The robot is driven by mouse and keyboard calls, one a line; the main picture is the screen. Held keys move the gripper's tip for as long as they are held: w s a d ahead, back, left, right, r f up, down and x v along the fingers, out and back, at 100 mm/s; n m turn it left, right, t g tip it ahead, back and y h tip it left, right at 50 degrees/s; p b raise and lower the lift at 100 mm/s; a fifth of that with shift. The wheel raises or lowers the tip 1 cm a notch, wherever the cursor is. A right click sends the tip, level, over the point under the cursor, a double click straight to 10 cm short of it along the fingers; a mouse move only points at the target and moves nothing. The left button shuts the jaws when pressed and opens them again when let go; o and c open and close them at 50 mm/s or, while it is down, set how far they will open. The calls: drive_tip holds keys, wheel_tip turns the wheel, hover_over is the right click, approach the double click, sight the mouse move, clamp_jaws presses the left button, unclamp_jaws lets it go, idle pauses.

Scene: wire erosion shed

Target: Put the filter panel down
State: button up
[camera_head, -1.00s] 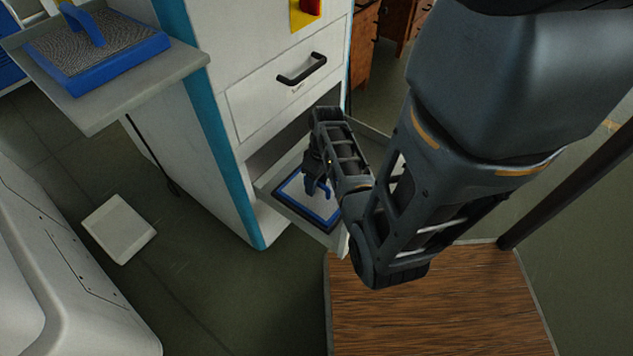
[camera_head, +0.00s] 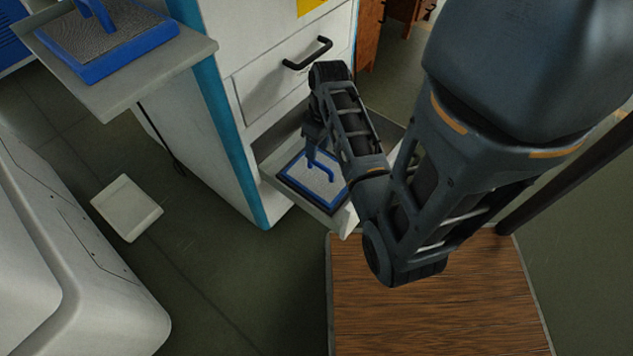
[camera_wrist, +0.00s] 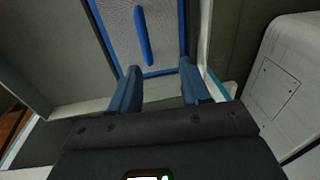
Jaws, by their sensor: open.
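The filter panel (camera_head: 327,190), a pale mesh sheet in a blue frame with a blue bar handle (camera_head: 323,172), lies in the pulled-out lower drawer (camera_head: 347,218) of the white cabinet. My gripper (camera_head: 312,148) is just above the panel, open and empty, close to one end of the handle. In the wrist view the panel (camera_wrist: 165,40) lies beyond my two spread blue fingers (camera_wrist: 158,82), and the handle (camera_wrist: 143,36) is clear of them. Part of the panel and drawer is hidden behind my arm in the head view.
A second blue-framed panel (camera_head: 90,62) with a handle sits on a grey shelf (camera_head: 150,85) at the upper left. The closed upper drawer (camera_head: 290,75) has a black handle. A white box (camera_head: 127,208) lies on the floor. A wooden top (camera_head: 435,300) is at the front.

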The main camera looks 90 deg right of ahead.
drive_tip(key=w+a+h, duration=0.1)
drive_tip(key=a, duration=0.2)
drive_tip(key=w+a+f+n+h, duration=0.1)
drive_tip(key=w+a, duration=0.1)
drive_tip(key=a, duration=0.1)
drive_tip(key=w+a+f+t+h, duration=0.1)
drive_tip(key=a, duration=0.2)
drive_tip(key=shift+w+a+n, duration=0.2)
drive_tip(key=shift+w+n, duration=0.1)
drive_tip(key=shift+n, duration=0.1)
drive_tip(key=a+r+n+t+h, duration=0.1)
drive_tip(key=a+r+n+t, duration=0.3)
drive_tip(key=a+r+t, duration=0.75)
drive_tip(key=s+a+r+n+y, duration=0.1)
drive_tip(key=a+r, duration=0.5)
drive_tip(key=r, duration=0.2)
drive_tip(key=s+a+r+t+y, duration=0.1)
drive_tip(key=s+a+r+y, duration=0.1)
drive_tip(key=a+r, duration=0.3)
wheel_tip(320, 180, up, 3)
drive_tip(key=shift+a+r+n, duration=0.1)
drive_tip(key=shift+a+n, duration=0.3)
